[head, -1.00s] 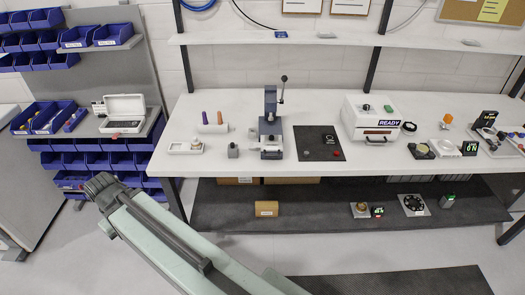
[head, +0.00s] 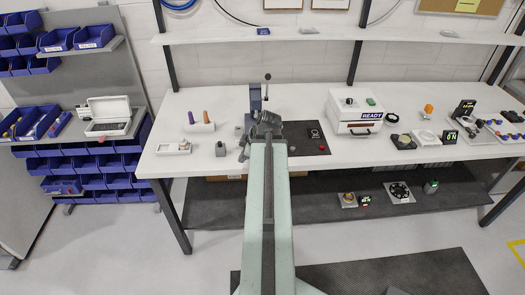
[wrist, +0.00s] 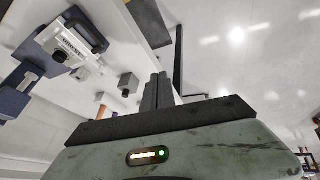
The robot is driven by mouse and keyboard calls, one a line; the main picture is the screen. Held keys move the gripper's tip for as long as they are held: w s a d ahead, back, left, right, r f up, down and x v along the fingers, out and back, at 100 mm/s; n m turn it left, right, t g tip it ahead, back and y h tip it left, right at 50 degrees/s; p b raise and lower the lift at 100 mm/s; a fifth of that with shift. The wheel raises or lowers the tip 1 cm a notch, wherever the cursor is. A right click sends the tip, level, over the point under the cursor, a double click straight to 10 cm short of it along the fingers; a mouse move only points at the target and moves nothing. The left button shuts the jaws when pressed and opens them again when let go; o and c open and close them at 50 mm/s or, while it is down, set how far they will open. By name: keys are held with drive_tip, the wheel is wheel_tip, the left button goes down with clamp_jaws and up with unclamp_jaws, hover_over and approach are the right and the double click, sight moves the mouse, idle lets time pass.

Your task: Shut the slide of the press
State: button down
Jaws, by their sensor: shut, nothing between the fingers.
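The press (head: 255,97) is a blue-grey upright device on the workbench, with a lever ending in a dark ball. In the head view its lower part is hidden behind my arm and gripper (head: 266,120). The wrist view shows a tilted blue-grey body (wrist: 16,98) at the left, with a pale labelled part (wrist: 68,50) and a dark handle (wrist: 86,30), apparently the press. I cannot tell how far its slide stands open. My gripper also shows in the wrist view (wrist: 157,90), fingers together and empty, apart from those parts.
A small grey block (head: 221,149) stands left of my gripper. A stand with purple and orange pegs (head: 199,127) is farther left. The bench's front left is mostly clear.

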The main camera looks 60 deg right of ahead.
drive_tip(key=s+d+r+t+h, duration=0.1)
drive_tip(key=s+d+r+h, duration=0.1)
drive_tip(key=s+d, duration=0.65)
drive_tip(key=shift+n, duration=0.4)
drive_tip(key=b+x, duration=0.3)
drive_tip(key=x, duration=0.1)
drive_tip(key=d+b+x, duration=0.1)
drive_tip(key=b+x, duration=0.2)
drive_tip(key=x, duration=0.1)
drive_tip(key=b+x, duration=0.2)
drive_tip(key=x, duration=0.2)
drive_tip(key=shift+w+d+r+b, duration=0.2)
drive_tip(key=shift+w+r+b, duration=0.1)
drive_tip(key=shift+w+b, duration=0.1)
drive_tip(key=shift+w+d, duration=0.1)
drive_tip(key=shift+d, duration=0.05)
drive_tip(key=w+d, duration=0.2)
drive_tip(key=d, duration=0.1)
drive_tip(key=w+d, duration=0.5)
drive_tip(key=d, duration=0.2)
drive_tip(key=shift+w+d+r, duration=0.1)
drive_tip(key=shift+w, duration=0.05)
